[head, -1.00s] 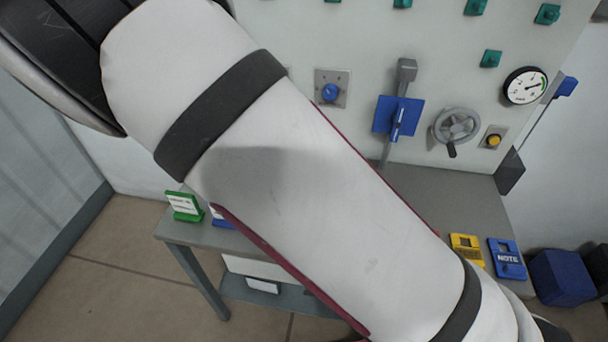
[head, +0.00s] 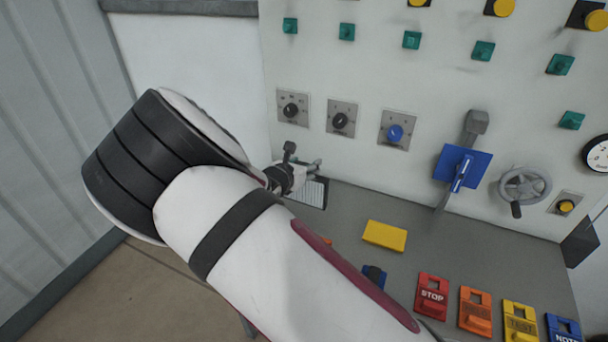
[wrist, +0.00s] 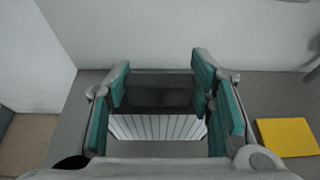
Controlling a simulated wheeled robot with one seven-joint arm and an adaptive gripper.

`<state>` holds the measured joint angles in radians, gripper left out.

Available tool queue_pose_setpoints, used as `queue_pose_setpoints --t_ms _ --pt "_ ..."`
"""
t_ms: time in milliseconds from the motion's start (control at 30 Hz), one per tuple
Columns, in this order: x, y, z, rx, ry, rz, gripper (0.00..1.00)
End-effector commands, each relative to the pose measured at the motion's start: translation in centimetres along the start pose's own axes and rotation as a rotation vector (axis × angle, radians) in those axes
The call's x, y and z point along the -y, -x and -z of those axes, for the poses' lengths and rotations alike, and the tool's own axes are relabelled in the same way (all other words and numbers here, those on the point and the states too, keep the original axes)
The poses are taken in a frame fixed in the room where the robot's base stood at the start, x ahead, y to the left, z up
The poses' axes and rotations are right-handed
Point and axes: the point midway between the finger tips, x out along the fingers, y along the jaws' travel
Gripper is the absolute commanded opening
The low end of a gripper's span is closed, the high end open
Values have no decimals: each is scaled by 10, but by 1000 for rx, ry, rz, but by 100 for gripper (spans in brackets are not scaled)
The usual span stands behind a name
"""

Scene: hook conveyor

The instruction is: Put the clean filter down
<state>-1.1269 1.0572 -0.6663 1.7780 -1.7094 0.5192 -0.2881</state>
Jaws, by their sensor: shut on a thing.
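The filter (wrist: 157,127) has white pleats and a dark frame. In the wrist view it lies between the teal-padded fingers of my gripper (wrist: 160,92), which is shut on it. In the head view the filter (head: 314,192) shows at the back left end of the grey bench (head: 345,222), close to the panel wall, with my gripper (head: 308,172) at it. My arm hides part of the bench. I cannot tell whether the filter touches the bench top.
A yellow block (head: 385,236) lies on the bench to the right of the filter; it also shows in the wrist view (wrist: 287,137). A red STOP tag (head: 431,294) and other coloured tags line the front edge. Knobs and a handwheel (head: 524,187) are on the panel.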

Motion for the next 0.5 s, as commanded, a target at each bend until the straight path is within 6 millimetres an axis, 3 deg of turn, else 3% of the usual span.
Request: queue_pose_setpoints --t_ms 200,500 --pt "0 -11 26 1 5 1 5" --pt "-1 -14 32 1 0 -1 5"
